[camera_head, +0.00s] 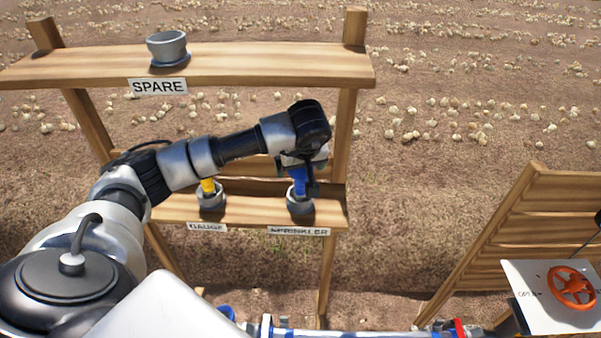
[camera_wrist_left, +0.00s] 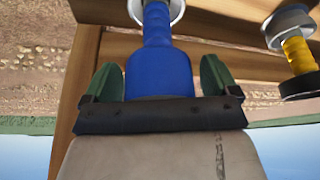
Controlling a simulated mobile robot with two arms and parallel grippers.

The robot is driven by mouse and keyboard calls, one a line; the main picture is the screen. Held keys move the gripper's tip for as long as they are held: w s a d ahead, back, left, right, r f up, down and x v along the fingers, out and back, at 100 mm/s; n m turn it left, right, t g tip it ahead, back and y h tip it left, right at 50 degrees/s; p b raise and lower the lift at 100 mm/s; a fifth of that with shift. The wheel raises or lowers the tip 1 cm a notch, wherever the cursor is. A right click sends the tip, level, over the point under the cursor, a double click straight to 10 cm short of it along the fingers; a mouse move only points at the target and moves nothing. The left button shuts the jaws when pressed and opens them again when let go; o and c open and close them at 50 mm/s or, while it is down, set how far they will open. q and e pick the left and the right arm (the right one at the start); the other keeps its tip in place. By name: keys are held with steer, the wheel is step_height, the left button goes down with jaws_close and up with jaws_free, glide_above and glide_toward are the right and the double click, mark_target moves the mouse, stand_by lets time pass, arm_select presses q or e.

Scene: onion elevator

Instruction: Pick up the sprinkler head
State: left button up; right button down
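The blue sprinkler head (camera_head: 299,183) stands in a grey cup (camera_head: 300,204) on the lower shelf, above the SPRINKLER label. My left gripper (camera_head: 298,168) is over it from above. In the left wrist view the sprinkler head (camera_wrist_left: 157,60) is between the two green fingers of my left gripper (camera_wrist_left: 160,80). The fingers are spread, with gaps showing beside the blue body near their tips, so it looks open around it. The lower end of the sprinkler head is hidden in the cup. My right gripper is not in view.
A yellow gauge (camera_head: 208,187) stands in a second cup (camera_head: 211,203) to the left. An empty SPARE cup (camera_head: 167,48) is on the upper shelf (camera_head: 250,66). A wooden post (camera_head: 344,130) is close right of my gripper. A red valve wheel (camera_head: 572,287) is at right.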

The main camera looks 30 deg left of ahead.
arm_select(q)
steer(key=c, duration=1.1)
